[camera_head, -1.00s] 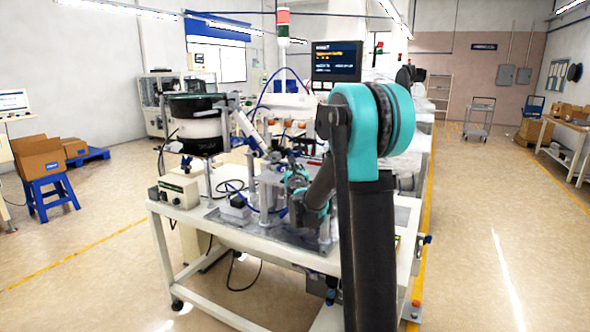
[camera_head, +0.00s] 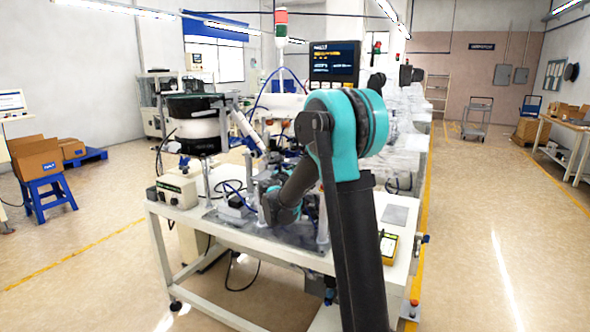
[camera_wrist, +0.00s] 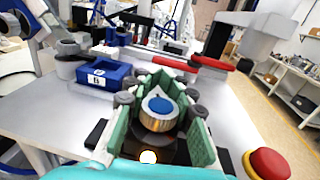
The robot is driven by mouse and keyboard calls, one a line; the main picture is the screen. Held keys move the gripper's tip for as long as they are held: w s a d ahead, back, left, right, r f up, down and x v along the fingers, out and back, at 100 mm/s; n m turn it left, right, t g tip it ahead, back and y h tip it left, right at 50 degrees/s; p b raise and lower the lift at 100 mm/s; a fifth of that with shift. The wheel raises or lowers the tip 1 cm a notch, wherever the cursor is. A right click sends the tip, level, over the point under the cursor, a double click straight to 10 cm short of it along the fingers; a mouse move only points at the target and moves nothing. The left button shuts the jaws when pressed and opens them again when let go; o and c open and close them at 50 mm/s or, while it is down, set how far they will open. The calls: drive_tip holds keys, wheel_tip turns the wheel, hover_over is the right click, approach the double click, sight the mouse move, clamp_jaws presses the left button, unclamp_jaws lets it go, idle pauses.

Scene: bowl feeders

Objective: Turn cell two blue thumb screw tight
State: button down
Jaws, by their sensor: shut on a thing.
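The blue thumb screw (camera_wrist: 160,105) shows in the wrist view as a round knob with a blue top and a brass-coloured, ridged side. My gripper (camera_wrist: 165,118) has one green-padded finger on each side of it and is shut on it. The knob's underside and what it sits in are hidden. In the head view my arm covers the fingertips and the knob, over the middle of the white bench (camera_head: 260,236).
A blue box marked B (camera_wrist: 103,74) stands left of my fingers, with red bars (camera_wrist: 175,64) beyond. A red button (camera_wrist: 268,163) is at the lower right. A bowl feeder (camera_head: 196,115) stands at the bench's back left. A yellow device (camera_head: 388,247) lies at right.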

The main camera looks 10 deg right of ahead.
drive_tip(key=shift+s+d+m+g+h, duration=0.15)
drive_tip(key=shift+d+m+g+h, duration=0.05)
drive_tip(key=shift+m+g+h, duration=0.7)
drive_tip(key=shift+s+d+m+g+h, duration=0.2)
drive_tip(key=shift+m+g+h, duration=0.45)
drive_tip(key=shift+h, duration=0.45)
drive_tip(key=c, duration=1.3)
unclamp_jaws()
drive_tip(key=v, duration=1.2)
